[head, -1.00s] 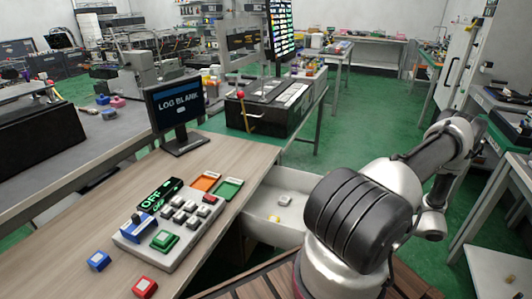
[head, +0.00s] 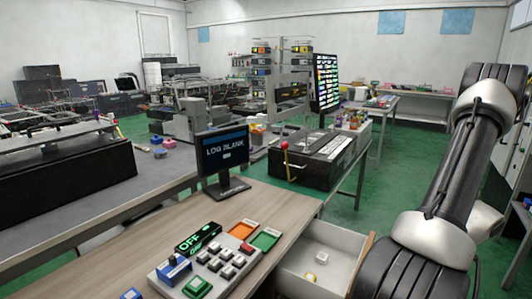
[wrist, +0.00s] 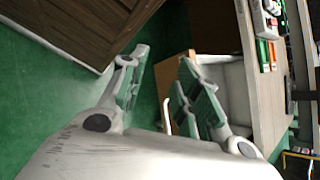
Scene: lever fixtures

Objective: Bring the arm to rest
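My arm rises along the right side of the head view (head: 440,210), bent at a joint and reaching up toward the top right edge. My gripper is outside the head view. In the wrist view my gripper (wrist: 163,60) is open, with a clear gap between its two fingers and nothing held. Green floor and part of the open drawer show beyond the fingers.
A wooden desk (head: 125,245) carries a button panel (head: 205,262), an OFF display (head: 197,238) and a "LOG BLANK" monitor (head: 222,152). A red-knobbed lever (head: 285,146) stands on a black fixture behind.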

